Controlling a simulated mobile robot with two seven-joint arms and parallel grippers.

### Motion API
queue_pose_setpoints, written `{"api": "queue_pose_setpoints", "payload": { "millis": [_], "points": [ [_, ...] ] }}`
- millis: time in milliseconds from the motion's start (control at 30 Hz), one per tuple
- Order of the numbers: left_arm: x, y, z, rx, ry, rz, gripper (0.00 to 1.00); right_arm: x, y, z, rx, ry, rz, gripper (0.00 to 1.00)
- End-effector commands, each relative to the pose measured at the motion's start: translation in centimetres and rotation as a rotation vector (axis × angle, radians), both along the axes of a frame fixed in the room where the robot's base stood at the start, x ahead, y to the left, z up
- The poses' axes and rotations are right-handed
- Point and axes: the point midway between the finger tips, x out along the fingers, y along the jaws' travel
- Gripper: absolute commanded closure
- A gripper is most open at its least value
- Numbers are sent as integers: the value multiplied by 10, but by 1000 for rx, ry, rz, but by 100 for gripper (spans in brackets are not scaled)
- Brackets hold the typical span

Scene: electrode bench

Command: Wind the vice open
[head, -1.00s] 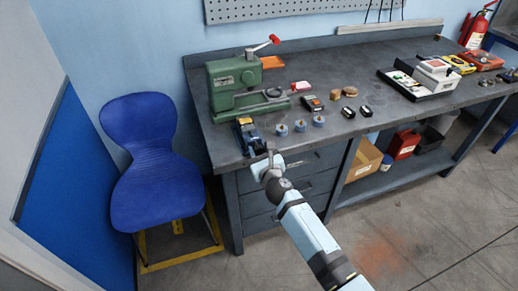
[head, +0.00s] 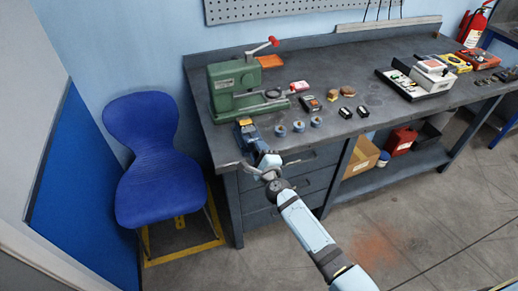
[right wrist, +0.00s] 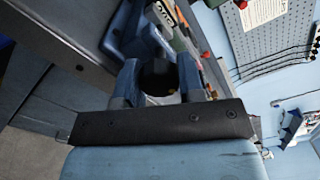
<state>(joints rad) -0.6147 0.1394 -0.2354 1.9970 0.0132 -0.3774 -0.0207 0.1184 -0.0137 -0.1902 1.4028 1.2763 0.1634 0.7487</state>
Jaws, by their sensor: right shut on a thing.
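The small blue vice (head: 247,134) is at the front left edge of the bench. Its blue body also shows at the top of the right wrist view (right wrist: 128,32). My right gripper (head: 266,161) is at the front of the vice, just beyond the bench edge. In the right wrist view its two fingers (right wrist: 160,78) are closed around a dark round part of the vice's handle end. A thin grey bar (head: 229,166), seemingly the vice handle, runs nearly level to both sides of the gripper. The jaw gap is too small to judge. My left gripper is not in view.
A green press (head: 234,88) with a red-knobbed lever stands behind the vice on the bench (head: 345,72). Drawers (head: 290,178) lie below. A blue chair (head: 155,160) stands to the left.

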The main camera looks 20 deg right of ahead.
Motion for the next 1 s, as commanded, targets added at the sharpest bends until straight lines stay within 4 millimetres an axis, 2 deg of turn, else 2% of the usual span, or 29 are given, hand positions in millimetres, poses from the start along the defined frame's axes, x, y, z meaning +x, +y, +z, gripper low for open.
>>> {"api": "queue_pose_setpoints", "payload": {
  "millis": [500, 700, 1000],
  "points": [
    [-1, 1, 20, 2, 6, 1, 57, 0, 0, 3, -462, -15, 1, 88],
    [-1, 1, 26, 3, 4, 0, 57, 0, 0, 2, -585, -20, 1, 88],
    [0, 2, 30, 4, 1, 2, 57, 0, 0, 2, -681, -24, 0, 88]
  ]
}}
